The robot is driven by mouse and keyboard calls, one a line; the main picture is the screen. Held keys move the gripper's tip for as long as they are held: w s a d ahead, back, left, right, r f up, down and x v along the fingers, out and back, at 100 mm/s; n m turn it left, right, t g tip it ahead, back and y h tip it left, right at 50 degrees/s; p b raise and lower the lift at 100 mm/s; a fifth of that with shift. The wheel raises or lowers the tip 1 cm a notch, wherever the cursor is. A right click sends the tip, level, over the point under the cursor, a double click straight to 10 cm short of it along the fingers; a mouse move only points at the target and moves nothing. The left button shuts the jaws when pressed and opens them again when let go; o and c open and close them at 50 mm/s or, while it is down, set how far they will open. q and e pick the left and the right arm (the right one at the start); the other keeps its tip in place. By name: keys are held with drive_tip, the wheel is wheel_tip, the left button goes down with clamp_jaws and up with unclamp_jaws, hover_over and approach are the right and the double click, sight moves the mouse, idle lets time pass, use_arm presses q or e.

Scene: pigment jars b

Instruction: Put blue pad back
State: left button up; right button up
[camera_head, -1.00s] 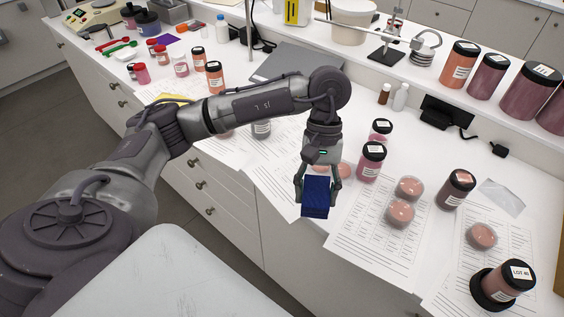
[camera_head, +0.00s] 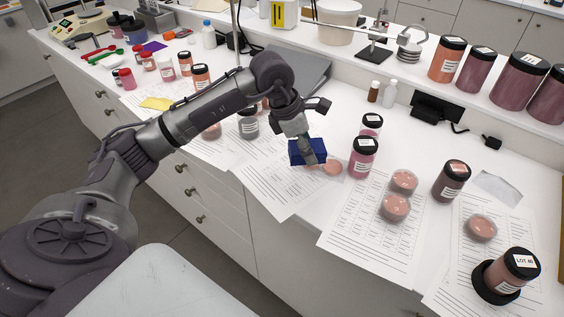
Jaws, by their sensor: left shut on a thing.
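The blue pad (camera_head: 297,155) is a small dark blue block near the middle of the counter. My left gripper (camera_head: 309,156) comes down from above and is shut on the pad, with one finger showing across its face. The other finger is hidden. The pad is over or on a printed sheet (camera_head: 277,200), beside pink powder dishes (camera_head: 333,167); I cannot tell whether it touches the paper. My right gripper is not in view.
Pink jars with black lids (camera_head: 363,158) stand just right of the pad. Round pink dishes (camera_head: 395,208) lie on a sheet farther right. A grey jar (camera_head: 248,124) stands left of the gripper.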

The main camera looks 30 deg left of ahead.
use_arm(q)
drive_tip(key=p, duration=0.1)
hover_over(287, 171)
drive_tip(key=s+a, duration=0.1)
wheel_tip(287, 171, down, 4)
drive_tip(key=shift+r, duration=0.1)
wheel_tip(287, 171, down, 4)
drive_tip(key=shift+r+p, duration=0.1)
drive_tip(key=shift+p, duration=0.75)
drive_tip(key=shift+f, duration=0.3)
drive_tip(key=o, duration=1.1)
drive_tip(key=shift+r, duration=0.15)
